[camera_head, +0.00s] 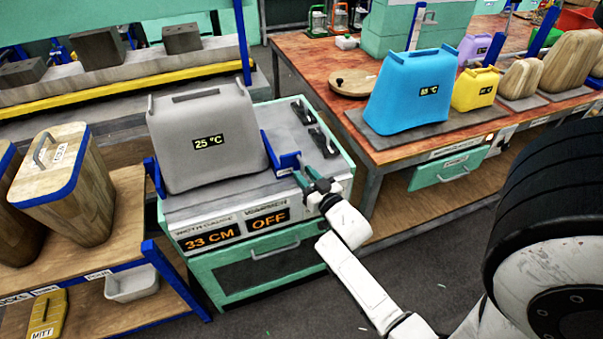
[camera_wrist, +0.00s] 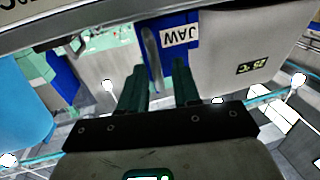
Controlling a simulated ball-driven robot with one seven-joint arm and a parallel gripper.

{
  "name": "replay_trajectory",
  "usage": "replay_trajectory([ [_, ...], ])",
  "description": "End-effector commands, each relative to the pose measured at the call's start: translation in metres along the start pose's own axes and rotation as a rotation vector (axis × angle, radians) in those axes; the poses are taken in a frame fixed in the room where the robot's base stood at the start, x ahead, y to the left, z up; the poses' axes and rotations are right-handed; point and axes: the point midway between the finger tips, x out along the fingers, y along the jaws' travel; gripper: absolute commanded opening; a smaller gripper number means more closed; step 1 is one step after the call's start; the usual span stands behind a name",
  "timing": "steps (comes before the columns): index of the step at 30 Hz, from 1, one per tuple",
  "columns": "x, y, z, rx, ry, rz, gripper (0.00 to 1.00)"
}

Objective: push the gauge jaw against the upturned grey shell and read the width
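The upturned grey shell (camera_head: 180,145) stands on the gauge bench, wide end down, with a "25 °C" label. A blue gauge jaw (camera_head: 287,161) is at its right foot; I cannot tell whether they touch. In the wrist view the jaw (camera_wrist: 165,22) carries a "JAW" label, right beside the shell (camera_wrist: 225,45). A blue stop (camera_head: 153,177) stands at the shell's left foot. The gauge display (camera_head: 211,237) reads "33 CM". My gripper (camera_head: 318,186) is at the jaw's outer side. In the wrist view its fingers (camera_wrist: 160,70) are apart, with part of the jaw between or just beyond them.
A second display (camera_head: 268,221) reads "OFF". Small black clamps (camera_head: 316,127) sit right of the jaw. A wooden table with a blue shell (camera_head: 410,92) and a yellow shell (camera_head: 475,90) stands to the right. A wooden bin (camera_head: 66,187) stands left. Floor is clear between bench and table.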

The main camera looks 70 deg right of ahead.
Motion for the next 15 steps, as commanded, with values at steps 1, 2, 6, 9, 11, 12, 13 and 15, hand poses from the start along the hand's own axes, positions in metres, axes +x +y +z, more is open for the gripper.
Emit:
replay_trajectory([
  [1, -0.011, 0.001, 0.003, 0.001, -0.002, 0.003, 0.32],
  [2, -0.018, 0.002, 0.003, 0.000, -0.003, 0.003, 0.32],
  [6, -0.044, 0.001, 0.003, 0.001, -0.003, 0.002, 0.32],
  [9, -0.061, -0.001, 0.003, 0.001, -0.003, 0.001, 0.32],
  [11, -0.068, -0.001, 0.002, 0.001, -0.003, 0.000, 0.32],
  [12, -0.073, -0.001, 0.002, 0.001, -0.003, 0.000, 0.32],
  [13, -0.075, -0.001, 0.002, 0.001, -0.003, 0.000, 0.32],
  [15, -0.080, -0.001, 0.002, 0.001, -0.002, -0.001, 0.32],
])
